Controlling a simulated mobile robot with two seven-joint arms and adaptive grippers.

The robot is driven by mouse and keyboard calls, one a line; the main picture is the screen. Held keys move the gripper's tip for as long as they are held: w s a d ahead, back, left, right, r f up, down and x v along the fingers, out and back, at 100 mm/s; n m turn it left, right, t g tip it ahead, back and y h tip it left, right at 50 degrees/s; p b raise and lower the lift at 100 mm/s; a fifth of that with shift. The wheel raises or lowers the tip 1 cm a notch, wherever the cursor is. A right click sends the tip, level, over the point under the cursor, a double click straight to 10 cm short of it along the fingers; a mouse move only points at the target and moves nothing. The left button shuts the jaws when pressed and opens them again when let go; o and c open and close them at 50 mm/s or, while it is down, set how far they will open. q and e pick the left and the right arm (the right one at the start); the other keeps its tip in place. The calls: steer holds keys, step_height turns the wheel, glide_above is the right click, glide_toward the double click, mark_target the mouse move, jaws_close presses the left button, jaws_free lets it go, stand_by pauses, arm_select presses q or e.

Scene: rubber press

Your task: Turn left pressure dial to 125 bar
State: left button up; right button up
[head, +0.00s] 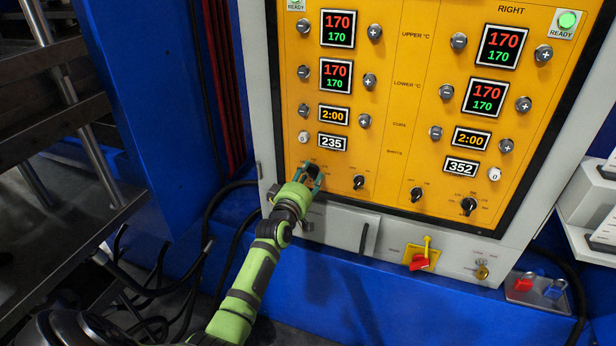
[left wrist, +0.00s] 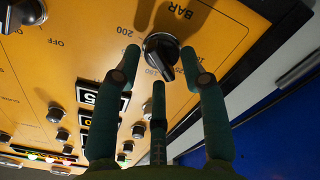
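The left pressure dial is a black knob (left wrist: 160,50) on the orange panel, marked BAR, with a printed scale around it. In the left wrist view, 200 shows at its left and a label that looks like 150 just below; its narrow end points down and slightly right, beside that label. My left gripper (head: 311,174) is at the lower left of the panel in the head view and mostly covers this dial. In the left wrist view its green fingers (left wrist: 164,62) are spread, with the knob between their tips; contact cannot be told. My right gripper is not in view.
Another black knob (head: 359,182) sits right of the gripper, with two more on the right half. A grey handle plate (head: 341,226) and a red switch (head: 418,262) lie below the panel. Cables hang at the left, near my arm.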

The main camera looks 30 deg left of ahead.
arm_select(q)
steer(key=v, duration=1.2)
steer(key=shift+a, duration=0.1)
steer(key=s+d+f+m+g+h, duration=0.1)
steer(key=s+d+f+m+g, duration=0.2)
steer(key=f, duration=0.8)
steer(key=s+d+f+m+g+h, duration=0.2)
steer(key=s+d+f, duration=0.25)
steer(key=f, duration=0.75)
steer(key=s+d+f+m+g+h, duration=0.1)
steer(key=s+d+f+m+g, duration=0.2)
steer(key=f, duration=0.8)
steer(key=s+d+f+m+g, duration=0.1)
steer(key=s+f+m+g, duration=0.1)
steer(key=s+f, duration=0.4)
steer(key=s+d+f+m+g, duration=0.2)
steer(key=s+f, duration=0.3)
steer(key=s, duration=1.2)
steer(key=s+d+f+m+g, duration=0.1)
steer(key=s+f+m+g, duration=0.2)
steer(key=s, duration=0.9)
step_height(320, 180, down, 4)
steer(key=shift+d+r+g, duration=0.2)
steer(key=shift+d+g, duration=0.1)
steer(key=shift+g, duration=0.4)
